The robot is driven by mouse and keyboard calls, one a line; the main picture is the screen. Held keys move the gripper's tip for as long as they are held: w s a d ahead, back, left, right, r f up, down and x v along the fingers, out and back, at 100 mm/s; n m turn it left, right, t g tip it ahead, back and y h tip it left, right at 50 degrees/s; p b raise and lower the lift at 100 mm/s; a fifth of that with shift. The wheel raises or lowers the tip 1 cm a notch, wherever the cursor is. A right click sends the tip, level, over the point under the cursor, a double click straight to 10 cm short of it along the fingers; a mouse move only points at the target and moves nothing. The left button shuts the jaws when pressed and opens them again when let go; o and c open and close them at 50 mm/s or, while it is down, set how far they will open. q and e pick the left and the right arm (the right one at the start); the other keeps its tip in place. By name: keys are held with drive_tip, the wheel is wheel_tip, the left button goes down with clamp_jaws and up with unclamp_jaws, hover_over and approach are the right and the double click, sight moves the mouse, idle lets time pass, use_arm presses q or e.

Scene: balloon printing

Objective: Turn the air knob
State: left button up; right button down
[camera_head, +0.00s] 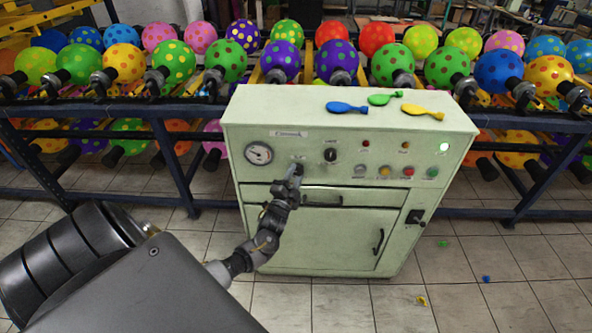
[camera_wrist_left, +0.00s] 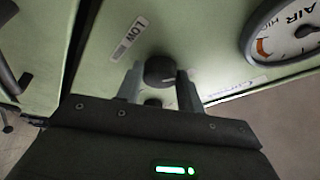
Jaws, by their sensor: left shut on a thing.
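The air knob (camera_wrist_left: 160,69) is a round black knob on the pale green panel, seen in the left wrist view. My left gripper (camera_head: 293,172) is at the panel, just right of the gauge, and covers the knob in the head view. In the wrist view the fingers of the left gripper (camera_wrist_left: 158,88) stand on either side of the knob, shut on it. A label reading LOW (camera_wrist_left: 130,38) is beside it. The round gauge (camera_head: 259,153) is white; in the wrist view the gauge (camera_wrist_left: 290,28) reads AIR. My right gripper is not in view.
Another black knob (camera_head: 330,155) and several coloured buttons (camera_head: 383,171) are right of my gripper. Racks of inflated spotted balloons stand behind. A drawer and door handle (camera_head: 378,241) are below.

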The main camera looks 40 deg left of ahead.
use_arm(q)
drive_tip(key=m+p, duration=0.2)
drive_tip(key=m+g+h+p, duration=0.1)
drive_tip(key=m+p, duration=0.1)
drive_tip(key=shift+r+m, duration=0.3)
drive_tip(key=shift+r, duration=0.1)
drive_tip(key=shift+m+g+h+p, duration=0.5)
drive_tip(key=shift+m+p, duration=0.35)
drive_tip(key=shift+m, duration=0.25)
drive_tip(key=shift+f, duration=0.1)
drive_tip(key=o, duration=1)
drive_tip(key=shift+s+a, duration=0.1)
